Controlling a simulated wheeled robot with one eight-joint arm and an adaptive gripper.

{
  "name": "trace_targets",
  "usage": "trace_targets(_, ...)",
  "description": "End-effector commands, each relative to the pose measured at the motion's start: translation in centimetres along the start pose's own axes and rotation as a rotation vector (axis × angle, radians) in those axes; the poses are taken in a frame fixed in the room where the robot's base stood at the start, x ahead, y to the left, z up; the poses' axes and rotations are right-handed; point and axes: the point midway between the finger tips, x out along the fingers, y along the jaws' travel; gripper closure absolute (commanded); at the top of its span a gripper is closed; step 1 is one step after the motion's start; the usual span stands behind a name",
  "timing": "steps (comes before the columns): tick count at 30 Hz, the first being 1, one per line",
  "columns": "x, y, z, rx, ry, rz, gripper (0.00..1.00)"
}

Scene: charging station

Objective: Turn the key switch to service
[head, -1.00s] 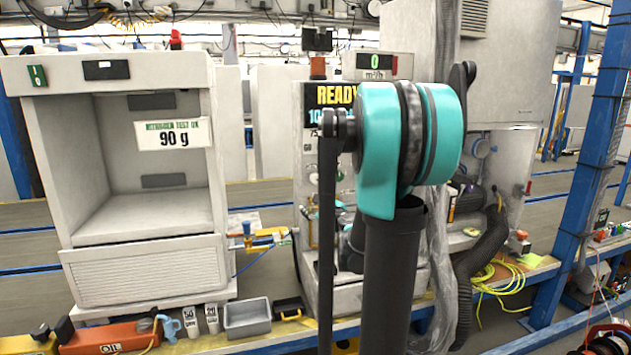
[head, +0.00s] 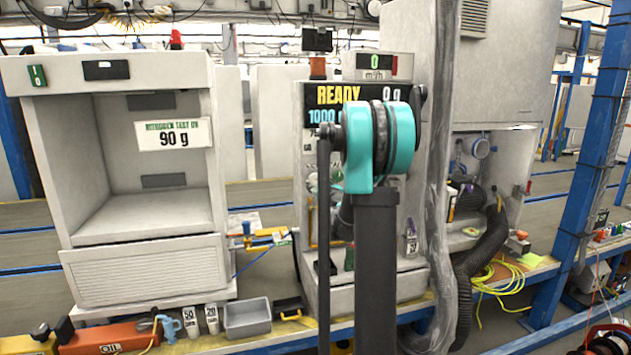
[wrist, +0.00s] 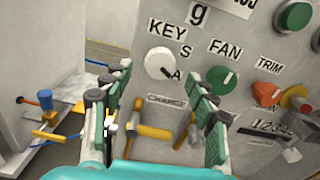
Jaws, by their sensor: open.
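In the wrist view, the key switch (wrist: 160,63) is a round pale knob under a "KEY" label on the grey panel. An "S" stands at its upper right and an "A" at its lower right. A dark mark on the knob seems to point toward the A. My gripper (wrist: 158,98) is open and empty, its two green-padded fingers spread, with the knob beyond and between them. The fingers look apart from the knob. In the head view my arm hides the key switch and the gripper.
A green fan knob (wrist: 222,80), an orange trim knob (wrist: 266,95) and a green button (wrist: 295,17) sit right of the key switch. A yellow-handled part (wrist: 152,132) lies below. In the head view the station's display (head: 345,95) reads READY, and an open white cabinet (head: 140,170) stands left.

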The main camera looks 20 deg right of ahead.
Motion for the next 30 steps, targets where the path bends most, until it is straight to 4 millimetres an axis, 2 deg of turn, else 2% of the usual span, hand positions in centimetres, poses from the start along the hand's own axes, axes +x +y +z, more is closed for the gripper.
trace_targets(3,2.2,0.0,0.0,0.0,0.0,0.001,0.42)
trace_targets(9,4.5,0.0,0.0,0.0,0.0,0.0,0.42)
trace_targets(21,5.3,0.0,0.0,-0.001,0.0,0.0,0.42)
trace_targets(23,5.3,0.0,0.0,-0.001,0.0,0.0,0.47)
trace_targets(30,5.3,0.0,0.0,-0.001,0.0,0.0,0.77)
